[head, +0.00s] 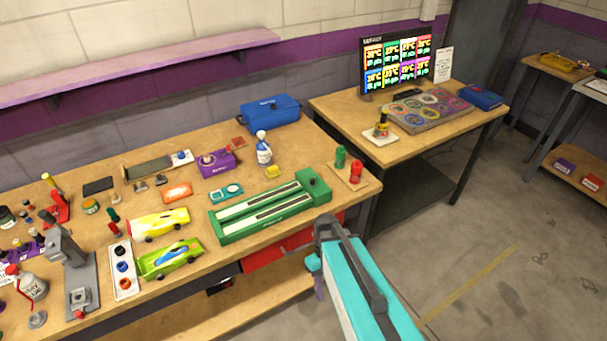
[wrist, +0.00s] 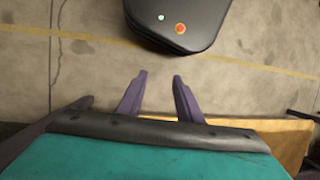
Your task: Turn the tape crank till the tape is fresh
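A long green device (head: 232,233) lies near the bench's front edge in the head view. It has two white lanes with dark strips and a green box (head: 315,181) with a small dark knob at its right end. Farther back, a flat dark strip (head: 148,167) ends in a white block (head: 181,157) with a small knob. I cannot tell which of these carries the tape crank, nor how worn any tape is. My gripper (wrist: 158,90) is open and empty over the floor in the wrist view. In the head view it is mostly hidden by my teal arm, right of the bench front.
The wooden bench (head: 285,150) also holds toy cars (head: 170,258), a blue case (head: 269,112), a spray bottle (head: 263,150) and red and green bottles (head: 356,171). A second table (head: 440,133) with a monitor (head: 396,63) stands behind.

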